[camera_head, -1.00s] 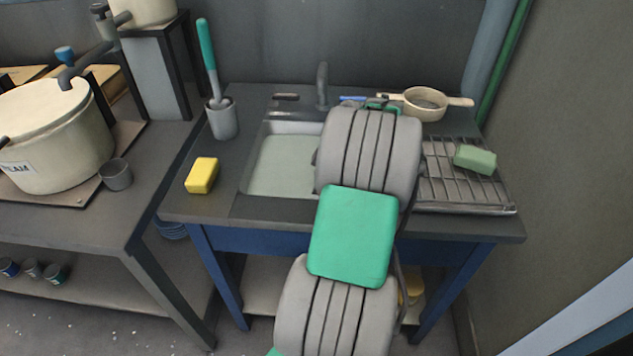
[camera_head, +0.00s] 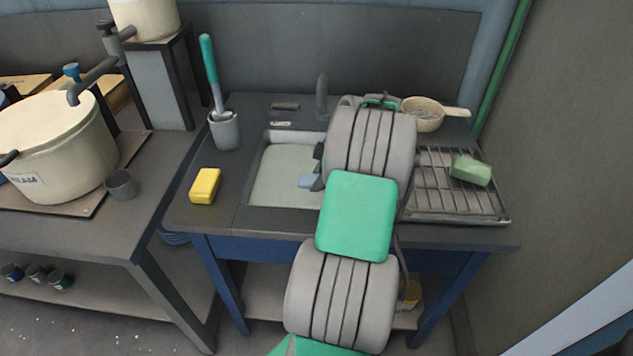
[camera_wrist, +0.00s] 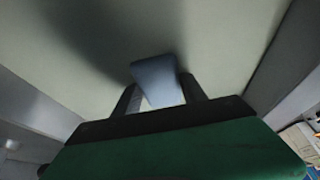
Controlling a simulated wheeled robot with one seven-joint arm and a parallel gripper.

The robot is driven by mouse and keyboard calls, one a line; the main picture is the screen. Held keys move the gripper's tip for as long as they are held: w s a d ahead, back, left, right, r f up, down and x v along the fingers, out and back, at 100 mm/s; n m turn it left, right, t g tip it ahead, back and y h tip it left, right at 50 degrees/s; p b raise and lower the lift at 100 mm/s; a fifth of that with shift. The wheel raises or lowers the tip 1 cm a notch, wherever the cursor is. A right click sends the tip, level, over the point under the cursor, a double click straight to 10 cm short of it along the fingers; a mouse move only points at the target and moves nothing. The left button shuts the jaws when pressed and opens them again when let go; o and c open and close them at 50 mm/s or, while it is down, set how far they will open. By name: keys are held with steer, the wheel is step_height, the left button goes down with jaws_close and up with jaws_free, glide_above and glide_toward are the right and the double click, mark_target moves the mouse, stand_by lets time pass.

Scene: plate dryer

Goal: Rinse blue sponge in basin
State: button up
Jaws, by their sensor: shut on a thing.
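The blue sponge (camera_head: 308,181) shows as a small pale blue block over the basin (camera_head: 278,178), just left of my arm. My gripper (camera_head: 317,178) is partly hidden behind my arm in the head view. In the wrist view the sponge (camera_wrist: 157,80) is held between the two dark fingers of my gripper (camera_wrist: 161,96), which is shut on it. The pale basin surface fills the view beyond it. I cannot tell whether the sponge touches the basin floor.
A yellow sponge (camera_head: 205,186) lies left of the basin and a green sponge (camera_head: 471,170) on the drying rack (camera_head: 440,195). A grey faucet (camera_head: 321,97) stands behind the basin. A brush holder (camera_head: 224,130) and a strainer (camera_head: 424,115) stand at the back.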

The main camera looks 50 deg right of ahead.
step_height(320, 180, up, 13)
steer(key=p, duration=0.9)
steer(key=shift+f, duration=0.15)
